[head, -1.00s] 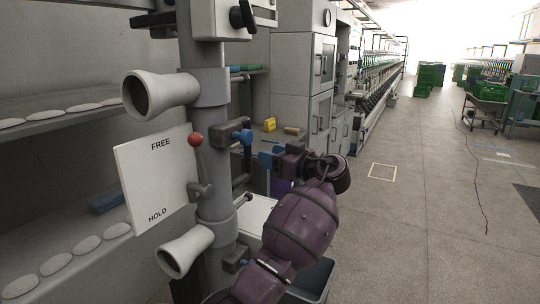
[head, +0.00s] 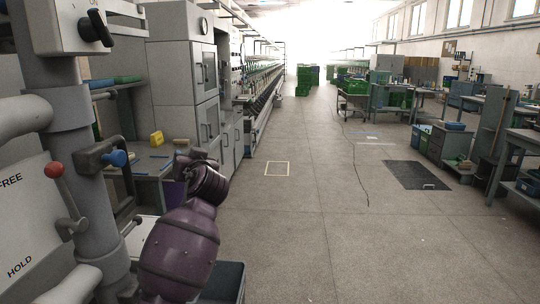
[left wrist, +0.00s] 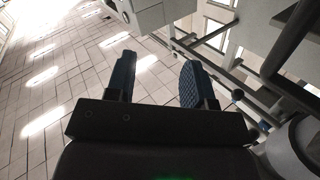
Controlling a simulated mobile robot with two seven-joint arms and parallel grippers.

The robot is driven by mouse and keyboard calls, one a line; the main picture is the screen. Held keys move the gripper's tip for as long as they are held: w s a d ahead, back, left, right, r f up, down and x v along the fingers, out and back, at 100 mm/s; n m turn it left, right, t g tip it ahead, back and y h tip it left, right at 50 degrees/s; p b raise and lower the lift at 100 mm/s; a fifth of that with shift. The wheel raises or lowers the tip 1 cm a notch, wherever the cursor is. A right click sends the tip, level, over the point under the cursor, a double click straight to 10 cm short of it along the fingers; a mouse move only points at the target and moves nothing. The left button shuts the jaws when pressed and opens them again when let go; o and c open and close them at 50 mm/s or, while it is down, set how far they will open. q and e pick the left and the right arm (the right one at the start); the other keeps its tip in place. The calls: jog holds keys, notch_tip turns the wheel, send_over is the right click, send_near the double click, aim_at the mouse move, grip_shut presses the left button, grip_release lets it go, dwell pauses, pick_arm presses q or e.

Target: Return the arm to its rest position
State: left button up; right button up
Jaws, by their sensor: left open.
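My purple arm (head: 180,250) rises from the bottom of the head view, left of centre, and its wrist bends toward the workbench side. The gripper fingers are not clear in the head view. My right gripper is not in view.
A grey column (head: 82,150) with a red-knobbed lever (head: 54,170) and a FREE/HOLD plate (head: 22,225) stands close at left. The knob is near FREE height. A yellow object (head: 156,138) lies on the bench. Open floor (head: 330,230) extends right.

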pick_arm(q)
jog(key=s+f+m+t+h+p, duration=0.15)
jog(key=s+f+m+h, duration=0.6)
jog(key=s+f, duration=0.8)
jog(key=s+a+f+n+g+p, duration=0.1)
jog(key=s+a+f+g, duration=0.1)
jog(key=s+f, duration=0.5)
jog(key=s+a+f+n+g+h+p, duration=0.1)
jog(key=s+f, duration=0.6)
jog(key=s, duration=0.9)
jog(key=s+a+f+n+g+p, duration=0.1)
jog(key=s+a+f+n+g, duration=0.1)
jog(key=s+f, duration=0.6)
jog(key=s+a+g, duration=0.1)
jog(key=s+a, duration=0.1)
jog(key=s, duration=0.1)
jog(key=shift+s, duration=0.35)
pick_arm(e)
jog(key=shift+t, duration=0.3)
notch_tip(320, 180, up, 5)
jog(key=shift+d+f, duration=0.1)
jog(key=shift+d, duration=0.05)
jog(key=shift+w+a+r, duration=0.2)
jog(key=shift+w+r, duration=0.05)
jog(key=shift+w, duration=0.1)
pick_arm(q)
jog(key=shift+d, duration=0.1)
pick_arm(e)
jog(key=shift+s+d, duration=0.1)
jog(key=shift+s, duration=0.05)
